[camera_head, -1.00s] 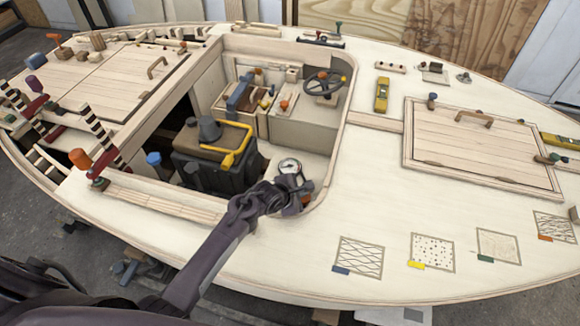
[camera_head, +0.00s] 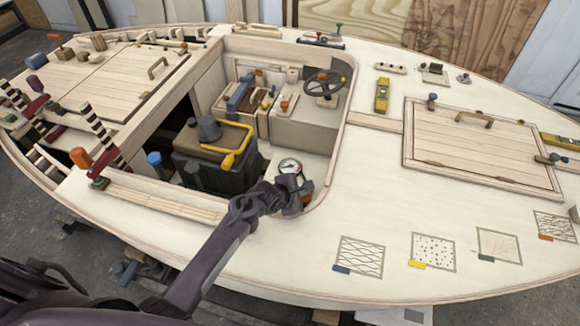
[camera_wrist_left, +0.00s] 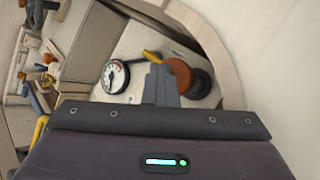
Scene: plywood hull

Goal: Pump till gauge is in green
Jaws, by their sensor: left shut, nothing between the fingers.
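The gauge (camera_head: 289,166) has a round white face and a dark rim, and stands in the cockpit's near right corner. It also shows in the wrist view (camera_wrist_left: 116,76), with a reddish mark on the face; its exact reading is too small to tell. An orange-brown round knob (camera_wrist_left: 182,75) on a dark body sits right of the gauge in the wrist view, likely the pump's handle. My left gripper (camera_wrist_left: 160,82) is shut and empty, its fingertips beside or against the knob; contact is unclear. In the head view my left gripper (camera_head: 298,197) hides most of the pump.
The cockpit's curved rim (camera_wrist_left: 215,45) lies close beyond the knob. A dark box with a yellow handle (camera_head: 236,155) stands left of the gauge. A steering wheel (camera_head: 324,84) is at the back.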

